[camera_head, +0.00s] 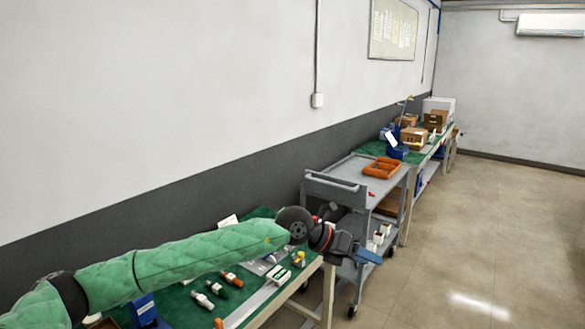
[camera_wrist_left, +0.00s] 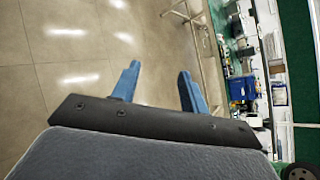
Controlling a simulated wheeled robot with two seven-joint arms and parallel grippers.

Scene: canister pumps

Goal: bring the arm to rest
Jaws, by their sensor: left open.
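My left arm, in a green quilted sleeve, reaches from the lower left over the near bench in the head view. My left gripper (camera_head: 368,255) is at its end, past the bench's right edge and in front of the grey cart. In the left wrist view the two blue fingers of my left gripper (camera_wrist_left: 158,88) stand apart with nothing between them, and the floor shows behind them. My right gripper is in neither view.
The near bench (camera_head: 262,295) has a green top with several small canisters. A farther bench holds cardboard boxes (camera_head: 414,137). The floor (camera_head: 480,230) on the right is clear.

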